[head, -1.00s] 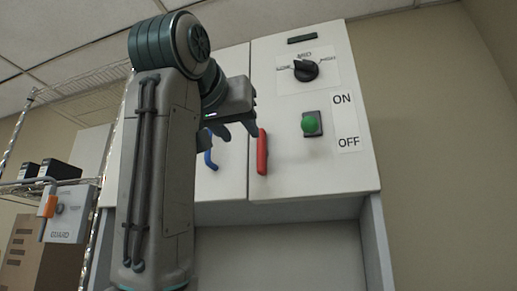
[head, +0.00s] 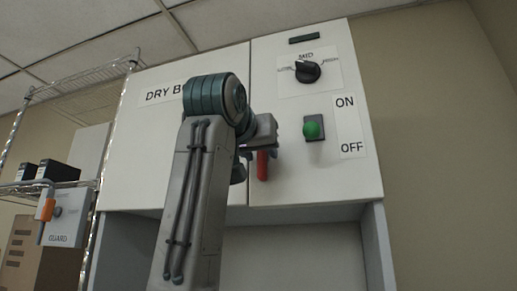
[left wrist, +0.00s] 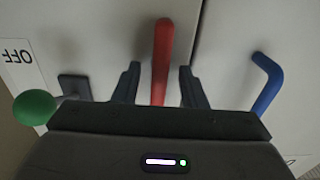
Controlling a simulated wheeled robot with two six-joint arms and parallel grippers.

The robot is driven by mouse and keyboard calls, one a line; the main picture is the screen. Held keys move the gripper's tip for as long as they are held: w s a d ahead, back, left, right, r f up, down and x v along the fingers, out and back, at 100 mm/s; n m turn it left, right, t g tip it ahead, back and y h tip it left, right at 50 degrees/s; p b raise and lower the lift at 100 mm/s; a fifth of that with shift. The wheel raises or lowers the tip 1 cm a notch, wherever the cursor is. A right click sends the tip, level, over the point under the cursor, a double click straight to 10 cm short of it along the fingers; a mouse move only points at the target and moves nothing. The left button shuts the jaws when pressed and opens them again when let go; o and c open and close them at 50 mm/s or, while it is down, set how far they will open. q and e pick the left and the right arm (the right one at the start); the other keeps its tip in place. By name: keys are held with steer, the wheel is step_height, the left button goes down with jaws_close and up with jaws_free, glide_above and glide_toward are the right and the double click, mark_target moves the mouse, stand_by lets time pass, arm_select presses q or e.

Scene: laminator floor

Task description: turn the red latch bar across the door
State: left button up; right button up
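The red latch bar (head: 262,167) hangs upright on the right-hand panel of the white cabinet, just right of the seam beside the door (head: 150,140). My left gripper (head: 259,149) is at the bar and hides its upper part in the head view. In the left wrist view, the red bar (left wrist: 162,50) lies between the two dark fingers of my left gripper (left wrist: 160,75). The fingers are open, with a gap on each side of the bar. My right gripper is not in view.
A green knob (head: 313,130) sits close right of the gripper, below a black dial (head: 307,71). A blue handle (left wrist: 268,85) is across the seam, hidden by my arm in the head view. A wire shelf with a guard box (head: 68,222) stands left.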

arm_select(q)
jaws_close()
